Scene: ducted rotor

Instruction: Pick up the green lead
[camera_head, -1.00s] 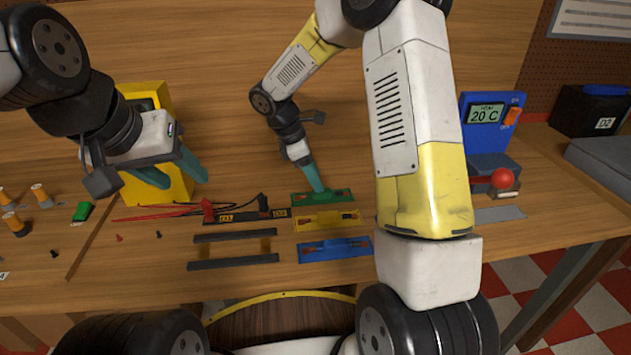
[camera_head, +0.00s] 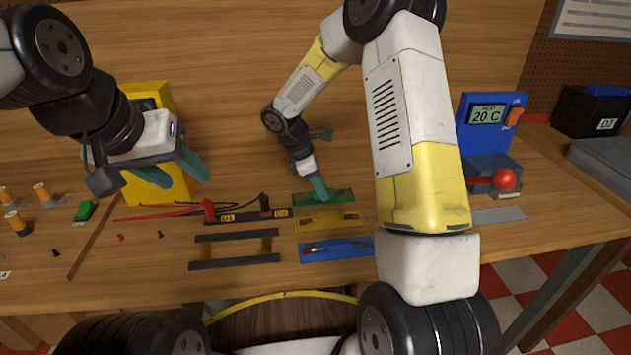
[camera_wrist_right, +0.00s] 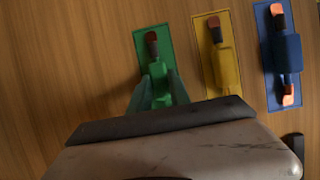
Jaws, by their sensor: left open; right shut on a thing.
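The green lead (camera_wrist_right: 158,72) lies along a green plate (camera_wrist_right: 142,42) in the right wrist view, its dark, red-tipped end pointing away from me. My right gripper (camera_wrist_right: 160,93) has a finger on each side of the lead's green body and is shut on it. The lead is still at the plate; I cannot tell any gap under it. In the head view my right gripper (camera_head: 323,192) reaches down onto the green plate (camera_head: 343,195) and hides most of the lead. My left gripper (camera_head: 186,180) is open and empty, in front of a yellow meter (camera_head: 160,97).
A yellow plate (camera_head: 303,225) and a blue plate (camera_head: 345,256), each with its lead, lie just nearer. Black rails (camera_head: 235,261) and red and black probes (camera_head: 208,208) are to the left. A blue thermostat unit (camera_head: 484,135) stands to the right.

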